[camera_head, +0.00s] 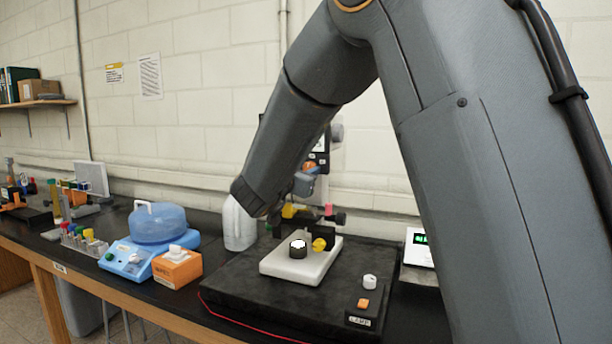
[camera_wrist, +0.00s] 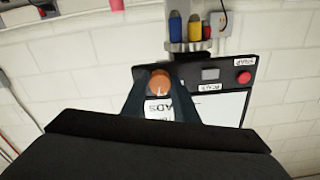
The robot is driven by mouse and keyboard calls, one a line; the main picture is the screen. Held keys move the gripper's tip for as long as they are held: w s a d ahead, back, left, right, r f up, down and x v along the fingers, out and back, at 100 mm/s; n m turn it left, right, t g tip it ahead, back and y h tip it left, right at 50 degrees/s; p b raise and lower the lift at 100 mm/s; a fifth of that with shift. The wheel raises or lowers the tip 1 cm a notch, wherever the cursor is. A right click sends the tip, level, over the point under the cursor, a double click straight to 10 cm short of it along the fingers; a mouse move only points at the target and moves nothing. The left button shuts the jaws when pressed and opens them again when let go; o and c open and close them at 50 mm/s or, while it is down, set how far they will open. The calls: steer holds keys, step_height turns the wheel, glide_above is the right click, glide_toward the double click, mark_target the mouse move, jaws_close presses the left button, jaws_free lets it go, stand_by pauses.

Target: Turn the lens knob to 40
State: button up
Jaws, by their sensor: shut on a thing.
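In the wrist view, my gripper (camera_wrist: 159,88) has its two dark fingers on either side of a round orange-brown knob (camera_wrist: 160,81) and is shut on it. The knob sits on a black-and-white control panel (camera_wrist: 232,107). I take it to be the lens knob, but no label confirms this. A pale pointer line seems to show on its face; no scale or number is readable. In the head view, my forearm hides most of the gripper, and a dark upright panel (camera_head: 319,150) shows just behind the wrist.
The panel also has a grey button (camera_wrist: 210,74) and a red button (camera_wrist: 243,78). In the head view, a white base with a black knob (camera_head: 298,249), a lamp box (camera_head: 362,319) and a blue device (camera_head: 150,254) occupy the bench.

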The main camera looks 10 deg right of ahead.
steer(key=m+b, duration=0.9)
steer(key=shift+m, duration=0.4)
stand_by(0.4)
steer(key=o, duration=1.1)
steer(key=shift+c, duration=0.2)
steer(key=b+v, duration=0.2)
steer(key=v, duration=0.6)
steer(key=shift+w, duration=0.1)
